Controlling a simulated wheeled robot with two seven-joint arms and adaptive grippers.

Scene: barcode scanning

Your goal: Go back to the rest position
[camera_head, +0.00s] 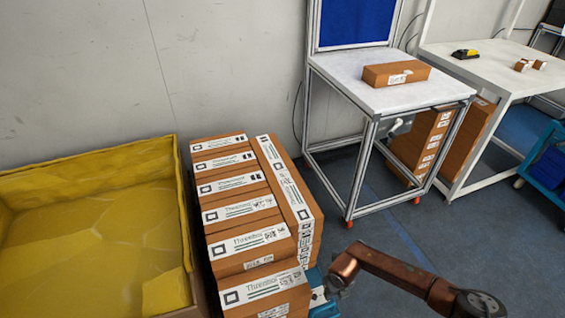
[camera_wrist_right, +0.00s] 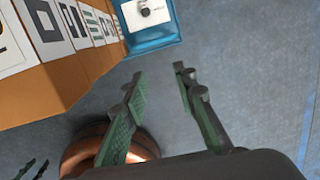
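My right arm (camera_head: 395,273) reaches in from the lower right in the head view, beside the front of the stacked brown boxes (camera_head: 245,205). Its gripper is mostly hidden there. In the right wrist view my right gripper (camera_wrist_right: 160,74) has its two green-padded fingers apart, with only grey floor between them. Nothing is held. The boxes, with white labels, show at the upper left of that view (camera_wrist_right: 85,75). My left gripper is not seen in the head view. A single brown box (camera_head: 396,74) lies on the white table (camera_head: 345,66).
A yellow-lined bin (camera_head: 90,240) stands at the left. A blue cart edge (camera_wrist_right: 150,40) is beside the boxes. A yellow-and-black device (camera_head: 465,54) lies on the right-hand table (camera_head: 495,65). More boxes (camera_head: 425,140) stand beneath the tables. Floor is clear between the stack and tables.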

